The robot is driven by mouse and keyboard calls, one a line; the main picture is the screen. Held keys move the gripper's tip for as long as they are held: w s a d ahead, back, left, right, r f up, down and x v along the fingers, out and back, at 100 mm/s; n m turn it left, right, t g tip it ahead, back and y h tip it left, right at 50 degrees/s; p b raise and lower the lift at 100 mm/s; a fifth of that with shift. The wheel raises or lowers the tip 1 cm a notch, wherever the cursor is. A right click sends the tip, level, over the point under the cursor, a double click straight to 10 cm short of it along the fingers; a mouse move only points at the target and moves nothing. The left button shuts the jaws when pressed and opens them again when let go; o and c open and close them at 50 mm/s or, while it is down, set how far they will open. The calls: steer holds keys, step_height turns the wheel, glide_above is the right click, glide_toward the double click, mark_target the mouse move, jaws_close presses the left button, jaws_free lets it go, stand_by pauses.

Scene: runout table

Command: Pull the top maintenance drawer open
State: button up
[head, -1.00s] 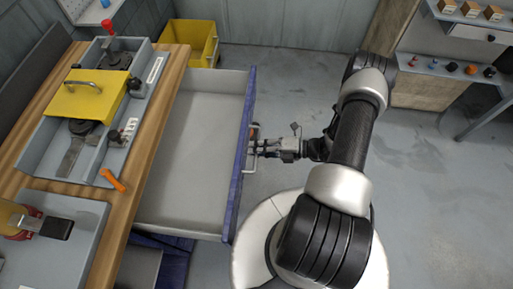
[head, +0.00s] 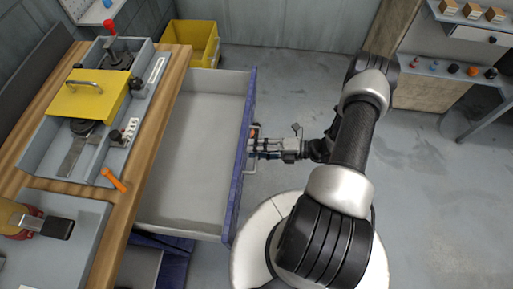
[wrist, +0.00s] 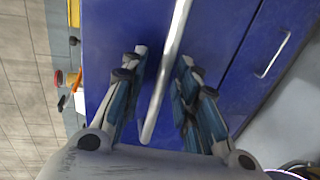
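The top maintenance drawer (head: 195,135) is pulled far out from under the wooden-topped bench in the head view. It is empty, with a grey inside and a blue front (head: 238,165). Its pale bar handle (head: 250,165) is on the outer face. My gripper (head: 256,147) is at this handle, coming from the right. In the wrist view the handle (wrist: 166,80) runs between the two fingers of my gripper (wrist: 160,72). The fingers are open, with a visible gap on each side of the bar. The blue drawer front (wrist: 115,28) lies behind them.
A lower blue front with its own handle (wrist: 272,53) shows in the wrist view. A yellow bin (head: 192,40) stands on the floor behind the drawer. The bench (head: 150,125) carries a grey tray with a yellow cover (head: 88,94).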

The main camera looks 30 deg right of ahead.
steer(key=v, duration=1.1)
steer(key=shift+s+d, duration=0.25)
steer(key=shift+d, duration=0.05)
steer(key=shift+r, duration=0.15)
